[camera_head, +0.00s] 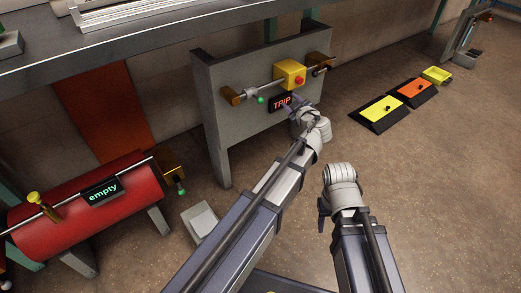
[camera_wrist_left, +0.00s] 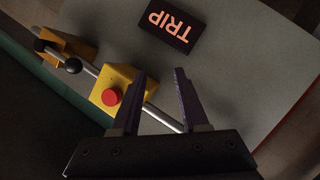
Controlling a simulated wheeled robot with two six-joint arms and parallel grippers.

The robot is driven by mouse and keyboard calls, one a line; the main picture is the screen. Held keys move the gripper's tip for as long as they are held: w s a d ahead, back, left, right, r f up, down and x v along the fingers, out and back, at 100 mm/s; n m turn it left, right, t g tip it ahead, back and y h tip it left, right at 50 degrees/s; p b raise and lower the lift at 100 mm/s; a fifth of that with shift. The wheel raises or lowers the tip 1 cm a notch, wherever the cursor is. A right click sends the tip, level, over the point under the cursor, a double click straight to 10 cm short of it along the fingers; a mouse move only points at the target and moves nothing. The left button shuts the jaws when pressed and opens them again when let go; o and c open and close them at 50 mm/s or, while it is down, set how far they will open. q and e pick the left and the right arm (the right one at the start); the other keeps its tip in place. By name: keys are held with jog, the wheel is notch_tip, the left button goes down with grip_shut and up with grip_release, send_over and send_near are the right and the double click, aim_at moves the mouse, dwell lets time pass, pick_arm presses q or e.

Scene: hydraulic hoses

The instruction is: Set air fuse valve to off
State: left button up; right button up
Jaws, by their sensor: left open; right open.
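A grey panel (camera_head: 222,120) carries a thin pipe with a yellow box (camera_head: 289,74) and red button. A brass valve (camera_head: 231,96) with a green knob is at the pipe's left end, and a brass valve (camera_head: 319,60) with a black knob at its right end. A display (camera_head: 281,103) below reads TRIP. My left gripper (camera_head: 296,108) is open in front of the panel, near the display. In the left wrist view its fingers (camera_wrist_left: 160,74) stand apart beside the yellow box (camera_wrist_left: 118,88); nothing is held. My right gripper (camera_head: 323,207) is low at centre, its fingers partly hidden.
A red tank (camera_head: 70,210) with an "empty" display (camera_head: 103,191) and a brass valve (camera_head: 171,181) stands at left. Yellow (camera_head: 382,109) and orange (camera_head: 411,90) pedals sit on the floor at right. Floor at lower right is clear.

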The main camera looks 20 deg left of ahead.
pick_arm(q)
jog(key=s+a+f+m+g+h, duration=0.1)
jog(key=s+a+f+m+g, duration=0.2)
jog(key=s, duration=0.4)
jog(key=s+a+f+m+g+h+p, duration=0.1)
jog(key=s+a+f+m+g, duration=0.2)
jog(key=s+f, duration=0.5)
jog(key=shift+a+m+g+h, duration=0.15)
jog(key=shift+m+g+h, duration=0.25)
jog(key=shift+g, duration=0.5)
